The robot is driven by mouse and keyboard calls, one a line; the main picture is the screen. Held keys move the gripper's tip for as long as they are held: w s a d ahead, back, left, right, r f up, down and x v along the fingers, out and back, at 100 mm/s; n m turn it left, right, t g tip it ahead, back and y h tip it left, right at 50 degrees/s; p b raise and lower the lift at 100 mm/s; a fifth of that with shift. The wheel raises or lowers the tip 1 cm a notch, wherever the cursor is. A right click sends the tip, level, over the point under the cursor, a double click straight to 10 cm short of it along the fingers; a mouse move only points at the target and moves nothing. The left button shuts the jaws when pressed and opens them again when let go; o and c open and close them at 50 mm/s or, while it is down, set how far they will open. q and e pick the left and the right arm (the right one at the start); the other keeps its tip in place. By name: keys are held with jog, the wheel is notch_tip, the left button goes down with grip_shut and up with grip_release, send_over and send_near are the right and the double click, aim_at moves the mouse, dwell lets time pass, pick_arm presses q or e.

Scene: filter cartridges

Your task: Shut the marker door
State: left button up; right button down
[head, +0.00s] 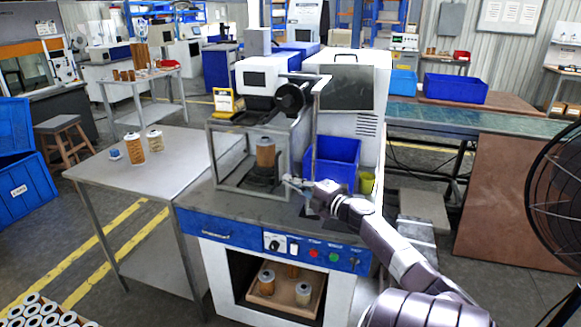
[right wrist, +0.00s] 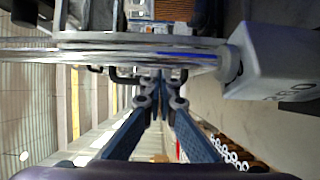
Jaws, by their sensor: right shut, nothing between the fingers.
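The marker stands on the blue-fronted bench, with a grey-framed door (head: 210,158) at its front left. Through the frame I see a tan filter cartridge (head: 265,153) upright on a dark holder. I cannot tell whether the door is fully shut. My right gripper (head: 290,181) is shut and empty, at the lower right edge of the frame. In the right wrist view, my right fingertips (right wrist: 160,82) are together close to a pale frame bar (right wrist: 110,57); whether they touch it is unclear. My left gripper is not in view.
A blue bin (head: 335,163) stands right behind my right gripper. A metal side table (head: 140,175) at left holds two cartridges (head: 134,149) and a small blue item. A tray (head: 285,294) with several cartridges sits inside the bench below. A fan (head: 560,190) stands at far right.

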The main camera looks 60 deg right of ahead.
jog(key=s+a, duration=0.2)
jog(key=s, duration=0.9)
jog(key=shift+s+a, duration=0.15)
jog(key=shift+s, duration=0.25)
